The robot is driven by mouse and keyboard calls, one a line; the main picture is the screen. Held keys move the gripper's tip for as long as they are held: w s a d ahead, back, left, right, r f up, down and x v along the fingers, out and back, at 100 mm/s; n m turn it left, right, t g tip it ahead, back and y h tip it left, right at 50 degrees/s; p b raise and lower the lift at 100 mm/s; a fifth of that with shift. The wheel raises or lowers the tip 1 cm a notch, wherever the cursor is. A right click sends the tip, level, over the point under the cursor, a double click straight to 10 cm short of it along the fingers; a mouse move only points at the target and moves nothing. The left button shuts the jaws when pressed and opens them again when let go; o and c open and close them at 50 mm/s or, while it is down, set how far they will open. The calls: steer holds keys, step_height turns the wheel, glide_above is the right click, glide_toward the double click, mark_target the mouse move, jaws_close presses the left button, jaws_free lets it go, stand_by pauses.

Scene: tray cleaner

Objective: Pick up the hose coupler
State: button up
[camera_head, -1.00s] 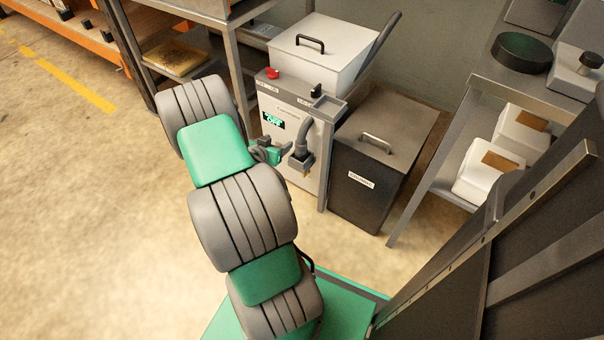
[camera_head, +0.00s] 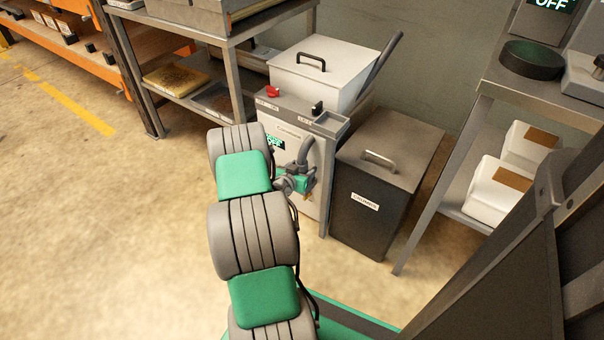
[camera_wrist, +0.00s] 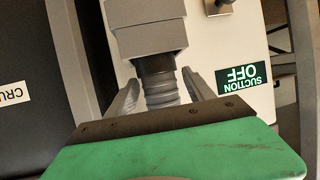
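The hose coupler is the grey block with a dark ribbed neck (camera_wrist: 150,32) at the end of the grey hose (camera_head: 309,149) on the front of the white suction unit (camera_head: 290,155). My gripper (camera_wrist: 160,82) is at the coupler, with one finger on each side of the ribbed neck. The fingers look open, with narrow gaps beside the neck; contact is not clear. In the head view my gripper (camera_head: 302,182) covers part of the coupler. The green palm hides the near part in the wrist view.
A dark lidded bin labelled "CRUMBS" (camera_head: 365,240) stands right of the unit. A white lidded box (camera_head: 305,82) sits behind the unit's top. A sign (camera_wrist: 242,80) reads "SUCTION OFF". A metal shelf (camera_head: 470,205) with white containers stands at right. The floor at left is clear.

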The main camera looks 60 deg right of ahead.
jaws_close()
stand_by(0.5)
steer(key=shift+a, duration=0.1)
